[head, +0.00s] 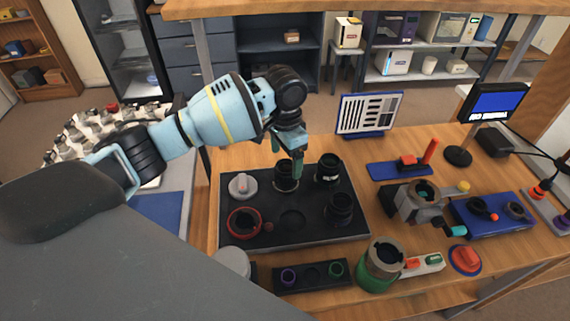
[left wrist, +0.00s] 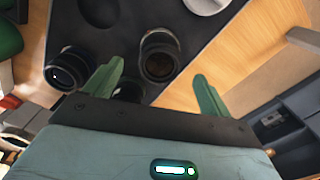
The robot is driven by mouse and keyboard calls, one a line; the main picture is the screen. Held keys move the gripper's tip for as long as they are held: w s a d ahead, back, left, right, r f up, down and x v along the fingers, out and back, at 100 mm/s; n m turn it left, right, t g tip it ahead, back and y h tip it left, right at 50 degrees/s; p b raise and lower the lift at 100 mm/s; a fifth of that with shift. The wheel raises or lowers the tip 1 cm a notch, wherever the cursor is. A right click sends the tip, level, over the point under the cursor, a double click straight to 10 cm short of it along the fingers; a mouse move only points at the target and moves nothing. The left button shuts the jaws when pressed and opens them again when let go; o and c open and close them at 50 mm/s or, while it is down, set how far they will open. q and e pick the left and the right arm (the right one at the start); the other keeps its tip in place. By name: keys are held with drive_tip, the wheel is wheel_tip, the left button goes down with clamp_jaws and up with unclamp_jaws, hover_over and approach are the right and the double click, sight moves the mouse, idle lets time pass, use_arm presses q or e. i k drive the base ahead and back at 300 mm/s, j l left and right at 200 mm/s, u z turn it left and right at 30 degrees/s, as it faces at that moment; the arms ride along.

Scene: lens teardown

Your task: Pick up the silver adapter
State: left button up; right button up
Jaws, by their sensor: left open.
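My left gripper (head: 287,157) is open above the black tray (head: 292,235), fingers pointing down. Directly below it stands a dark round barrel (head: 286,184) with a pale metallic band near its base; it is the nearest thing to the fingers. In the left wrist view the barrel (left wrist: 158,62) shows between and beyond the open fingers (left wrist: 155,85), with nothing held. A silver-grey disc with a raised knob (head: 243,186) lies at the tray's left; its edge also shows in the left wrist view (left wrist: 205,4). I cannot tell for certain which one is the silver adapter. My right gripper is out of view.
Two black barrels (head: 328,170) (head: 340,209) stand on the tray's right, and a red ring (head: 245,222) lies at its front left. A grey clamp fixture (head: 407,205), a green-based holder (head: 381,262) and a small black rack (head: 312,276) stand nearby. A chart panel (head: 368,114) stands behind.

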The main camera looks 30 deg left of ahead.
sight(384, 258)
drive_tip(key=k+l, duration=0.5)
drive_tip(key=k, duration=0.2)
drive_tip(key=k+l, duration=0.5)
drive_tip(key=k, duration=0.15)
